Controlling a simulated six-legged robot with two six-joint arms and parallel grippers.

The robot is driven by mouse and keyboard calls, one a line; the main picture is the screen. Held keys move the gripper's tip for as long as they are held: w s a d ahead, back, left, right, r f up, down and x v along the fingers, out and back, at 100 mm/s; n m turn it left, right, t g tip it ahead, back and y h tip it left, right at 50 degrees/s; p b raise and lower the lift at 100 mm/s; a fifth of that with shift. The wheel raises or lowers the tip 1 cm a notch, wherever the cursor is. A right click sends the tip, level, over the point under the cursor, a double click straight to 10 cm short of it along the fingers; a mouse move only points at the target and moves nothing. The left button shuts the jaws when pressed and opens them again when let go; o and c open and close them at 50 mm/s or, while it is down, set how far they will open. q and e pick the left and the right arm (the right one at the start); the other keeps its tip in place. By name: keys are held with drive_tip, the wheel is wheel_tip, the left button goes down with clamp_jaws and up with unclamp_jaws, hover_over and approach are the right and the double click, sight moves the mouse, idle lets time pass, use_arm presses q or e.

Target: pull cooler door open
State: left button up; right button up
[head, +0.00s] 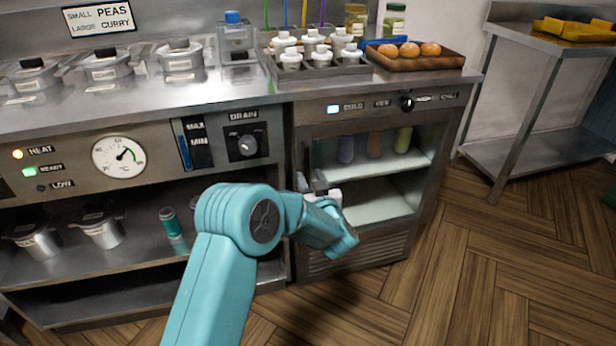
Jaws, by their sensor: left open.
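The cooler (440,155) is built into the right end of the steel counter. Its front looks like a see-through door (385,200) in a dark frame, and it appears closed. A vertical handle (307,158) stands at the door's left side. My left gripper (314,182) is open at the handle's lower part; my teal arm and wrist hide some of it. I cannot tell whether the handle lies between the fingers or they touch it. My right gripper is not in view.
Colored bottles (375,145) stand on the cooler's upper shelf. Above are a rack of white-capped bottles (320,70) and a wooden tray (445,62) of round buns. A steel side table (545,45) stands at right. The wooden floor (480,270) before the cooler is clear.

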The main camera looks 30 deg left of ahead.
use_arm(q)
drive_tip(key=shift+x, duration=1.4)
clamp_jaws()
